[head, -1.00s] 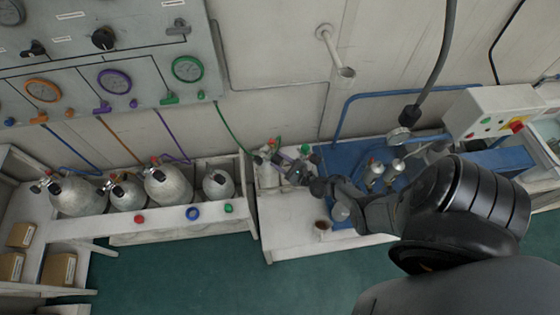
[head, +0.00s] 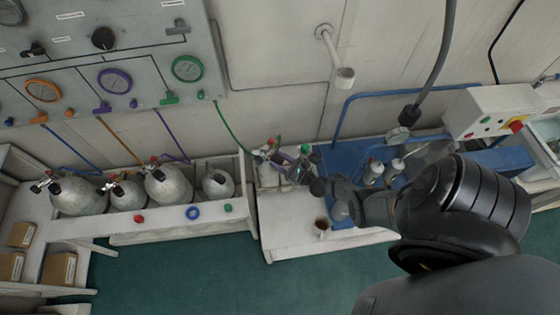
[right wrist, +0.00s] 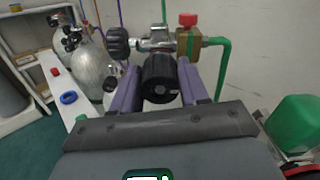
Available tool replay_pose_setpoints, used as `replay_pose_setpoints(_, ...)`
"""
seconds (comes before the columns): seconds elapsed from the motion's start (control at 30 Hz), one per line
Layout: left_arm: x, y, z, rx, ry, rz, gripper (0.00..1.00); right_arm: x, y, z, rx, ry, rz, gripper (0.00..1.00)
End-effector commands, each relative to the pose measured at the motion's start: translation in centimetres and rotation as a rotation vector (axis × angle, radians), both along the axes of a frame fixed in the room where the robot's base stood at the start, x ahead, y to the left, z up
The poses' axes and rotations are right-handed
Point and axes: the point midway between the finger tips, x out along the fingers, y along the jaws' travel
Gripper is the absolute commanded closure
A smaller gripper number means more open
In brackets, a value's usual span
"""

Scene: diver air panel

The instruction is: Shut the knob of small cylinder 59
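In the right wrist view, a black ribbed knob (right wrist: 161,78) faces me on a chrome valve (right wrist: 156,43). My right gripper (right wrist: 160,68) has its two purple fingers on either side of this knob, with no clear gap showing. A small pale cylinder (right wrist: 114,80) shows partly behind the left finger; the body below the gripped knob is hidden, and no number is readable. In the head view my right gripper (head: 303,172) is at the valves beside the blue bench. My left gripper is not in view.
A second black knob (right wrist: 117,42) sits close left of the fingers. A brass block (right wrist: 188,44) with a red knob (right wrist: 188,19) and green hose (right wrist: 224,65) is close right. Several cylinders stand in a white rack (head: 160,222) at left.

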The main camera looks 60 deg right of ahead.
Motion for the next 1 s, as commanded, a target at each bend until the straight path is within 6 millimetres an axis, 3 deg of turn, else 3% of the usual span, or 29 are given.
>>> replay_pose_setpoints(0.03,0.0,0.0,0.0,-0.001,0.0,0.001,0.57,0.0,0.0,0.0,0.0,-0.001,0.0,0.48)
replay_pose_setpoints(0.17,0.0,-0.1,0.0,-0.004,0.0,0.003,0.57,0.0,0.0,0.0,0.0,0.0,0.0,0.31)
replay_pose_setpoints(0.57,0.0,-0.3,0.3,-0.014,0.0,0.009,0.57,-0.7,0.1,0.0,-0.001,0.002,0.0,0.31)
replay_pose_setpoints(1.0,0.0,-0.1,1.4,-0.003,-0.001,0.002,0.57,-7.5,1.0,0.0,-0.001,0.003,0.0,0.31)
